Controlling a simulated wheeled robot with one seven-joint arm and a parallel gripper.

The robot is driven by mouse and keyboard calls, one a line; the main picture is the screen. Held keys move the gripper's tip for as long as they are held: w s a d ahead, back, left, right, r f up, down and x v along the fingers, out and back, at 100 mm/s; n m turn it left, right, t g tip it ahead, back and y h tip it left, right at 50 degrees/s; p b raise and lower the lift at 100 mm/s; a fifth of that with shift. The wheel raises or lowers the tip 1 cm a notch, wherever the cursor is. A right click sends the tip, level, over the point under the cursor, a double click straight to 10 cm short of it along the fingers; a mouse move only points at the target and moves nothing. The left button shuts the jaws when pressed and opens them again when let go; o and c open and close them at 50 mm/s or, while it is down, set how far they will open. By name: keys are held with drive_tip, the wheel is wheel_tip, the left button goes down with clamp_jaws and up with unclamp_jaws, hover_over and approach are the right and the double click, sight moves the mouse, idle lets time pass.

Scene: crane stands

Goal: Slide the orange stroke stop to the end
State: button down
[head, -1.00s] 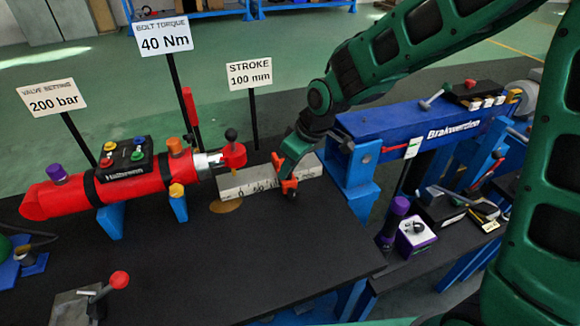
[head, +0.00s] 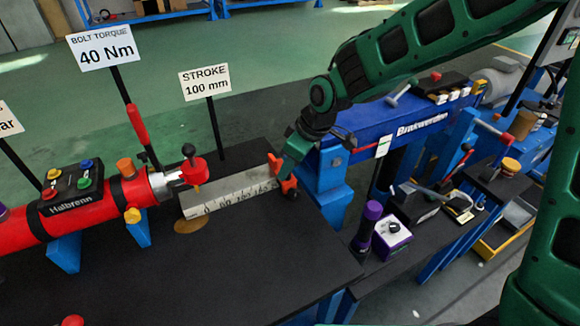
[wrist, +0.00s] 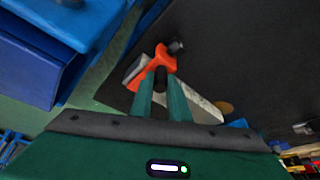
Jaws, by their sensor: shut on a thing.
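The orange stroke stop (head: 284,181) sits at the right part of the white scale bar (head: 225,198) in the head view, close to the bar's right end. In the wrist view the stop (wrist: 155,68) shows between my fingertips, with a dark knob at one side and a short grey end of the bar beyond it. My gripper (wrist: 160,84) is shut on the stop. In the head view my gripper (head: 292,160) reaches down onto it from above, partly hiding it and the bar's end. The numbers near the stop are hard to read.
The red cylinder (head: 95,205) with its red rod end (head: 195,171) lies left of the bar. The stroke sign (head: 205,82) stands behind it. A blue Brakwerden machine (head: 400,130) stands to the right. The black table top (head: 220,260) is clear in front.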

drive_tip(key=shift+w+r, duration=0.1)
drive_tip(key=c, duration=1.7)
unclamp_jaws()
drive_tip(key=v, duration=1)
drive_tip(key=shift+d+r, duration=0.2)
drive_tip(key=shift+r, duration=0.1)
drive_tip(key=s+d+m+h, duration=0.2)
drive_tip(key=d+m, duration=0.2)
drive_tip(key=d, duration=0.9)
drive_tip(key=s+d+m+h, duration=0.1)
drive_tip(key=s+d+m, duration=0.3)
drive_tip(key=d, duration=0.8)
drive_tip(key=s+d+m, duration=0.3)
drive_tip(key=s+d, duration=0.2)
drive_tip(key=s, duration=0.1)
drive_tip(key=s+d+f+m+g, duration=0.1)
drive_tip(key=s+d+m, duration=0.3)
drive_tip(key=s+d, duration=0.1)
drive_tip(key=s+d+m+g, duration=0.1)
drive_tip(key=s+d+m, duration=0.3)
drive_tip(key=s, duration=0.4)
drive_tip(key=shift+d+f+h, duration=0.4)
drive_tip(key=shift+d, duration=0.35)
